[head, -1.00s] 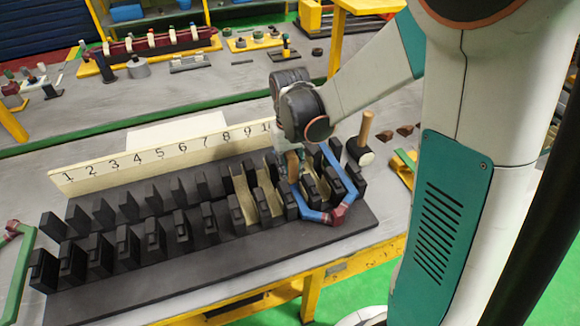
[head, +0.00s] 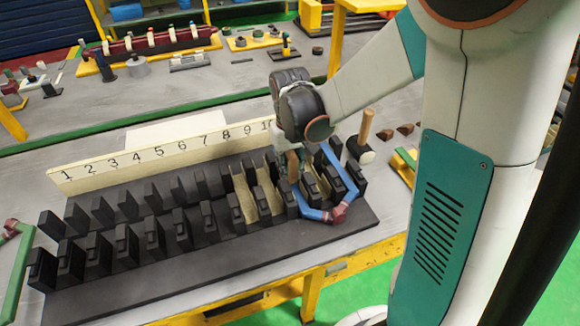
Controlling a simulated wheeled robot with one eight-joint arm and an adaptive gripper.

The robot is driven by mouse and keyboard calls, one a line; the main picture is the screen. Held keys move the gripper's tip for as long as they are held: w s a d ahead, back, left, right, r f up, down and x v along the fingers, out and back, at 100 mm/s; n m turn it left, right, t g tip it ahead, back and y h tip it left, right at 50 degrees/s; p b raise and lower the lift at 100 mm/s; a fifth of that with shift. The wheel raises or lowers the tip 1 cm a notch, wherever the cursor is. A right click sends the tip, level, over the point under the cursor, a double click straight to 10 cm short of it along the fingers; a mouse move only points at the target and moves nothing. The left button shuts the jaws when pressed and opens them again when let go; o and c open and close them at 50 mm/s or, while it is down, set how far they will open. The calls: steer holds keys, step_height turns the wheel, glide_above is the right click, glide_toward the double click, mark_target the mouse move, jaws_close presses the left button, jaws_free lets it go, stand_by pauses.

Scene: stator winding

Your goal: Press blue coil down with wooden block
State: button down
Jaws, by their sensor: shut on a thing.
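The blue coil (head: 347,180) with dark red wrapped ends lies around the black blocks at the right end of the stator board (head: 215,268). My gripper (head: 289,150) is at the coil's left side, under my dark wrist, and its fingers are mostly hidden. It is shut on the wooden block (head: 292,166), a small upright brown piece. The block's lower end is at or just above the coil's left leg; I cannot tell if they touch.
A numbered cream strip (head: 160,153) stands behind the rows of black blocks. A mallet (head: 363,138) stands right of the coil. A green coil (head: 17,270) lies at the far left. Cream slot liners (head: 243,190) sit between blocks left of my gripper.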

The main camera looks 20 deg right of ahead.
steer(key=shift+f+b, duration=0.3)
steer(key=shift+f, duration=0.05)
stand_by(0.5)
steer(key=shift+r, duration=0.1)
stand_by(0.3)
step_height(320, 180, up, 12)
steer(key=p, duration=0.8)
steer(key=shift+f, duration=0.25)
